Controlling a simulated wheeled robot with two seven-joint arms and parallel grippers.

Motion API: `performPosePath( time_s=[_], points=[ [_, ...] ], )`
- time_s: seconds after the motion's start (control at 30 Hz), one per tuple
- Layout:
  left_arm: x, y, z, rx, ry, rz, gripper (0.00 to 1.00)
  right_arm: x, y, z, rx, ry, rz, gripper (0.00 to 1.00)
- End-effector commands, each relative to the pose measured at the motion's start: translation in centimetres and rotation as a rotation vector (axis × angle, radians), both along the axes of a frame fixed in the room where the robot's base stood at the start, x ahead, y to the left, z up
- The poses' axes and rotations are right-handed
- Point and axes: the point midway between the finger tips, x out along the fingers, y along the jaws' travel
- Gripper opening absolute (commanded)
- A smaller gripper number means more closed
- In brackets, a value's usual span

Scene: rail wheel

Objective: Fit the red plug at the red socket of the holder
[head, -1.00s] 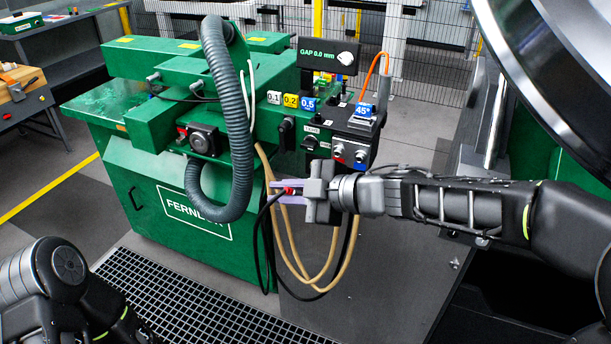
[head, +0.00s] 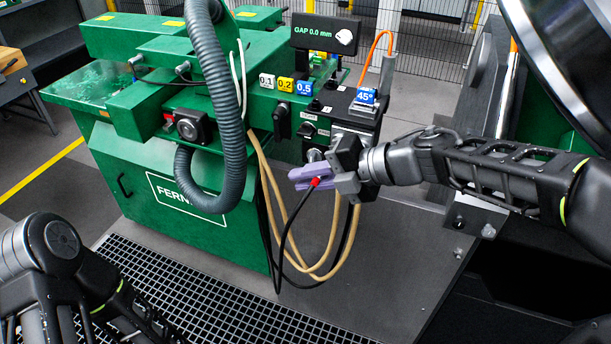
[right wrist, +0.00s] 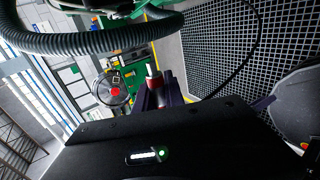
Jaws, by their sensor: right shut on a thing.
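The red plug (head: 315,182) is held between the purple fingers of my right gripper (head: 310,177), and a black cable hangs from it. In the right wrist view the plug (right wrist: 153,82) shows its red body and pale metal tip between the fingers. The gripper is in front of the machine's black control box, which I take to be the holder (head: 350,118). The plug is apart from any socket I can see. The red socket is hidden behind my right gripper in the head view. My left arm shows at the lower left, but its gripper is not seen.
A thick grey hose (head: 222,90) loops down left of the gripper. Tan hoses (head: 268,195) hang below the panel. The green machine (head: 150,180) stands behind, with a floor grating (head: 190,295) in front. An orange cable (head: 376,42) rises behind the control box.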

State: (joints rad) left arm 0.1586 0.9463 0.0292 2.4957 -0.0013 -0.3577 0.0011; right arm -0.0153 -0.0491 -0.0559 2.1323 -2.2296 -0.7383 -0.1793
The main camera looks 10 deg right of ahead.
Motion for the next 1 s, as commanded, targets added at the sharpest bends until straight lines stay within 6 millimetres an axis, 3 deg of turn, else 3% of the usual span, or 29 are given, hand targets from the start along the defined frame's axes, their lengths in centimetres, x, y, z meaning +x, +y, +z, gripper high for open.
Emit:
performPosePath(
  time_s=[0.13, 0.7, 1.0],
  points=[
    [0.0, 0.0, 0.8, 0.0, 0.0, 0.0, 0.36, 0.0, -0.1, 0.3, 0.002, -0.003, -0.004, 0.0],
    [0.0, 0.0, 2.3, 0.0, 0.001, 0.0, 0.36, 3.9, -2.5, 0.2, 0.002, -0.002, -0.004, 0.0],
    [0.0, 0.0, 2.3, 0.0, 0.001, 0.0, 0.36, 4.3, -2.8, 0.1, 0.002, -0.003, -0.004, 0.0]
  ],
)
